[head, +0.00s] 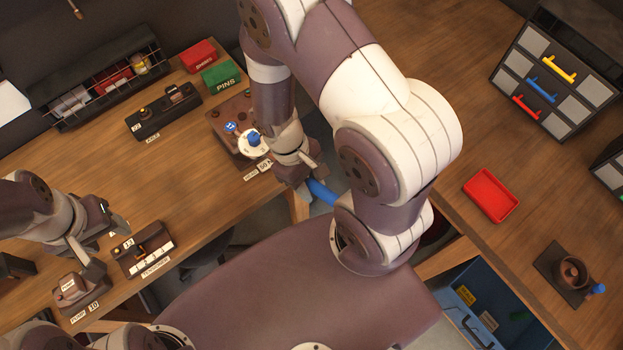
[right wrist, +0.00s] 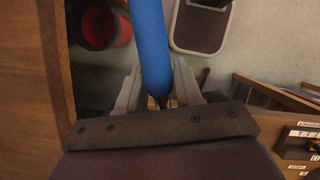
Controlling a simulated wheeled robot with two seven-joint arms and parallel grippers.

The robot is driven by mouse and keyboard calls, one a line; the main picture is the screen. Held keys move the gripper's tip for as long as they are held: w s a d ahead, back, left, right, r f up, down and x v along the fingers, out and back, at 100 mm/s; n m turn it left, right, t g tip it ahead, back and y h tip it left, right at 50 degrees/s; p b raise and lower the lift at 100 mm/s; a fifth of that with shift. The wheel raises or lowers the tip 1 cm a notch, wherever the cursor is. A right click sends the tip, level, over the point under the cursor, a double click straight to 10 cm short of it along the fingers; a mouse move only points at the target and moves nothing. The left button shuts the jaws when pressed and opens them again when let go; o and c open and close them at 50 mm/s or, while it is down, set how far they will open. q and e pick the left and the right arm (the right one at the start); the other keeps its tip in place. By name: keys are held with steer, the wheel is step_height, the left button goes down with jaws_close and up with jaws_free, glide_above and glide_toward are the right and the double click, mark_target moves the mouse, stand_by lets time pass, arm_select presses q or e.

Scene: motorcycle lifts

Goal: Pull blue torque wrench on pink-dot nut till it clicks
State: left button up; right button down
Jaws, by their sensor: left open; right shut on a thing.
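The torque wrench shows as a blue handle (head: 322,193) that sticks out past the front edge of the left bench. My right gripper (head: 303,178) is shut on this handle. In the right wrist view the blue handle (right wrist: 150,45) runs up between the two fingers (right wrist: 155,92). A brown plate (head: 222,122) with a white round dial (head: 252,148) and blue knobs lies just beyond the gripper. The wrench's head and the pink-dot nut cannot be made out; my arm covers part of that area. My left gripper (head: 88,264) is open and empty over the pump block (head: 70,288).
A tension block (head: 144,250), a black axle block (head: 163,112), red and green boxes (head: 221,76) and a wire rack (head: 100,85) stand on the left bench. A red tray (head: 490,195) and drawer unit (head: 555,75) are on the right bench. A red bin (right wrist: 103,25) stands below.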

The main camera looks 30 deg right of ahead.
steer(key=shift+s+a+m+y+p, duration=0.2)
steer(key=shift+a+m, duration=0.25)
steer(key=shift+a, duration=0.45)
steer(key=shift+s+a+m+y+p, duration=0.2)
steer(key=shift+a+m, duration=0.3)
steer(key=shift+a, duration=0.4)
steer(key=shift+s+a+m+y+p, duration=0.2)
steer(key=shift+a+m, duration=0.25)
steer(key=shift+a, duration=0.45)
steer(key=shift+a, duration=0.1)
steer(key=a+m, duration=0.1)
steer(key=a, duration=0.2)
steer(key=shift+r+m+y, duration=0.1)
steer(key=shift+m+y, duration=0.2)
steer(key=shift+w+r+p, duration=0.15)
steer(key=shift+r+p, duration=0.3)
steer(key=shift+p, duration=0.2)
